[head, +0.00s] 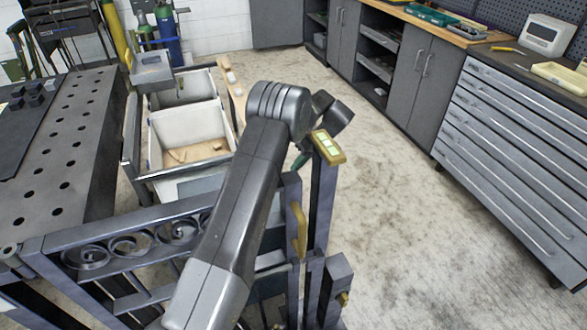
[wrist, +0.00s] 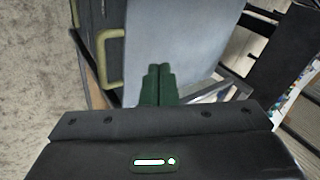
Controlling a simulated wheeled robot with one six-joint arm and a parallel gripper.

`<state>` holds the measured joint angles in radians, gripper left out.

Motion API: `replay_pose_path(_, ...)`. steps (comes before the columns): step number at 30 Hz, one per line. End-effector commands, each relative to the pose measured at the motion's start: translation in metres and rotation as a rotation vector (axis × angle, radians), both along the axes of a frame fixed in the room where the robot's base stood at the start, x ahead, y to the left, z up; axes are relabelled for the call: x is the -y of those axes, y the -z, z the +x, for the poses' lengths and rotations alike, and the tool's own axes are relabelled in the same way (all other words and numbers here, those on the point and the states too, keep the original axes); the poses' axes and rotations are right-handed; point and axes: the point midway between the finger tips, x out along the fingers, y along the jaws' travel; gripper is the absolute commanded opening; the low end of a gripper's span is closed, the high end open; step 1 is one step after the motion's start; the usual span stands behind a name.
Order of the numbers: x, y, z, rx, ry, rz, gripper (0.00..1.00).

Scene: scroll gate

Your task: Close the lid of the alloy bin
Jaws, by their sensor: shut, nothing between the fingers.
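Two pale open-topped bins, a near one (head: 190,132) and a far one (head: 182,92), sit in a metal frame left of my arm in the head view. The near bin has brown pieces on its floor. I cannot read which is the alloy bin. A pale grey panel (wrist: 185,45) stands behind my fingers in the wrist view; I cannot tell if it is a lid. My gripper (wrist: 157,70) is shut and empty, its green fingertips in front of that panel. Contact cannot be told. In the head view my arm hides most of the gripper.
A dark scroll gate (head: 130,243) with upright posts and a brass handle (head: 299,232) stands close in front. A perforated table (head: 75,140) is on the left. Grey drawers (head: 515,150) line the right. The concrete floor (head: 420,210) between is clear.

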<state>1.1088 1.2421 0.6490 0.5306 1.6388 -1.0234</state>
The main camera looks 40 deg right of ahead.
Motion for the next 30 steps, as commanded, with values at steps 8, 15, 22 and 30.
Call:
replay_pose_path(8,0.036,-0.058,-0.02,0.001,0.002,-0.002,0.0)
replay_pose_path(15,0.054,-0.084,-0.03,0.0,0.0,0.0,0.0)
replay_pose_path(22,0.058,-0.089,-0.033,0.0,0.0,0.0,0.0)
replay_pose_path(30,0.058,-0.087,-0.033,0.0,0.0,0.0,0.0)
